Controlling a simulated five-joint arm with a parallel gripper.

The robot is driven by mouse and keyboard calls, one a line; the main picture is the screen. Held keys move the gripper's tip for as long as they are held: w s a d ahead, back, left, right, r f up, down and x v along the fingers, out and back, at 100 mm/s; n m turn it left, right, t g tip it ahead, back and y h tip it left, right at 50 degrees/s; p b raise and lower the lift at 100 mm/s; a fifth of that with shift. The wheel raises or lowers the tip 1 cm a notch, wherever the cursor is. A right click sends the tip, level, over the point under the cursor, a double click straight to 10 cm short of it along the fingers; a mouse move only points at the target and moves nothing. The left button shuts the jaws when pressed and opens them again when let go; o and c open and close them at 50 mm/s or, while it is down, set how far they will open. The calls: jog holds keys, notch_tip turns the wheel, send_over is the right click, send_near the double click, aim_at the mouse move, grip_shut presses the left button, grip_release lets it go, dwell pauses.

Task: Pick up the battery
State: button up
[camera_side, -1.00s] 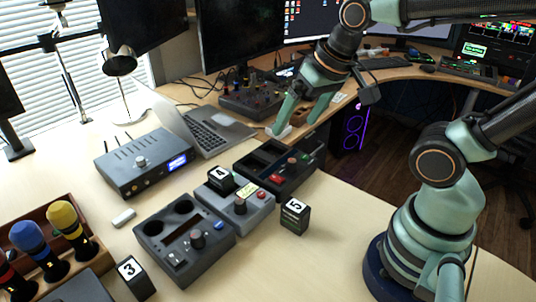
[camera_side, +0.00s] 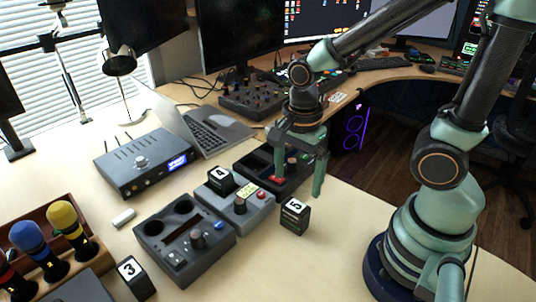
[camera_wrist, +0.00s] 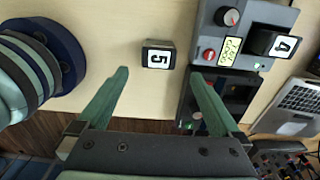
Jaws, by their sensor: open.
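I cannot tell for sure which object is the battery. The likeliest is a small black block with a white label "5" (camera_side: 295,214), standing on the bare table. It also shows in the wrist view (camera_wrist: 158,55), just beyond my fingertips and between their lines. Similar black blocks are marked "4" (camera_side: 221,180), on a grey control box, and "3" (camera_side: 136,278), on the table in front. My gripper (camera_side: 297,187) is open and empty, pointing down above and behind the "5" block. Its fingers also show spread in the wrist view (camera_wrist: 159,73).
The grey control box (camera_side: 258,206) and a black tray-like unit (camera_side: 255,165) stand left of and behind the "5" block. Table right of the block is clear.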

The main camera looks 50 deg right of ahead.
aim_at(296, 205)
notch_tip(296, 205, down, 4)
jog(key=shift+f, duration=0.25)
jog(key=f, duration=0.3)
jog(key=shift+s+f, duration=0.2)
jog(key=shift+w+f, duration=0.15)
jog(key=shift+f, duration=0.75)
grip_shut()
jog(key=shift+r, duration=0.15)
notch_tip(296, 205, up, 20)
